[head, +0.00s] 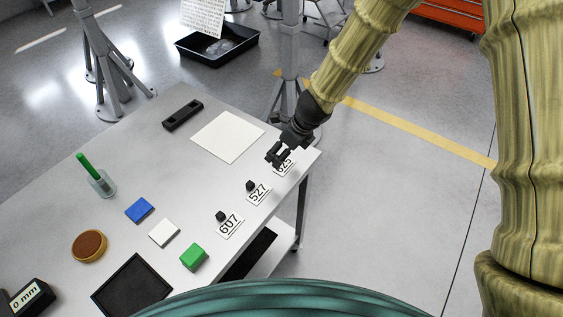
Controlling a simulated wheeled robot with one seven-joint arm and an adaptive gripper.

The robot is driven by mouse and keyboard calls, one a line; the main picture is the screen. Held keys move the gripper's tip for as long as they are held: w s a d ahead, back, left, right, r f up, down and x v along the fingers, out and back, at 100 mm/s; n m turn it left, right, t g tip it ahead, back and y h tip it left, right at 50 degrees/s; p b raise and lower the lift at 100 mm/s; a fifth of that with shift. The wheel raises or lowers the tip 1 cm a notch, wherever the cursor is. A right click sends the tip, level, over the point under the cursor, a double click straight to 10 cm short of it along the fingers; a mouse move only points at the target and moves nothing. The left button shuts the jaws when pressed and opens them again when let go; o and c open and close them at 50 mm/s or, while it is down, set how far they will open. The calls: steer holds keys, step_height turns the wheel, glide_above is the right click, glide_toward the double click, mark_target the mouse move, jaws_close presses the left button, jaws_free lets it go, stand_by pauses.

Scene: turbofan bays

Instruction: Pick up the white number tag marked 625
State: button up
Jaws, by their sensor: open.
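A white number tag (286,167) lies at the right edge of the grey table, close to its far right corner. Its printed number is partly hidden by my gripper; the visible digits read as 625. My gripper (271,160) is open and over the tag's upper left part, with its fingers pointing down. I cannot tell whether the fingers touch the tag or stand around a block on it. Two like tags, marked 527 (258,194) and 607 (230,226), lie nearer along the same edge, each with a small black block at its top.
The table (180,180) also holds a white sheet (228,136), a black device (183,115), a blue block (139,210), a white block (164,233), a green block (194,257), a round brown pad (89,246) and a black tray (131,287). Open floor lies to the right.

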mark_target(283, 164)
steer(key=shift+d+p+x, duration=0.15)
steer(key=shift+p+x, duration=0.15)
steer(key=shift+x, duration=0.65)
steer(key=shift+d+p+x, duration=0.15)
steer(key=shift+p+x, duration=0.1)
steer(key=shift+x, duration=2)
steer(key=shift+w+d, duration=0.1)
steer(key=c, duration=1)
